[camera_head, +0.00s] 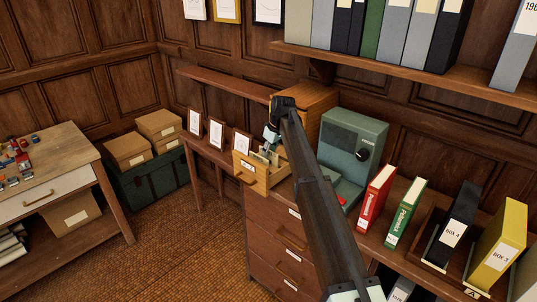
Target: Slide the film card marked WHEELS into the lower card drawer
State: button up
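A small wooden card cabinet (318,99) stands on the desk against the wall. A card drawer (250,171) is pulled out from it toward the front left, with a label and a handle on its front. Several pale and greenish cards (263,156) stand in the open drawer, too small to read, so I cannot tell which is marked WHEELS. My gripper (270,144) points down over the open drawer, close to the cards. Its fingertips are small and partly hidden, and I cannot tell whether it holds a card. My arm hides part of the cabinet.
A grey-green viewer machine (355,133) stands right of the cabinet, with a small red item (341,199) by its base. Red (376,197) and green (405,212) binders stand farther right. Framed pictures (216,132) stand to the left. A shelf (420,75) overhangs the desk.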

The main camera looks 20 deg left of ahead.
jog(key=v, duration=1)
jog(key=shift+d+r, duration=0.1)
jog(key=shift+r, duration=0.15)
jog(key=shift+s, duration=0.1)
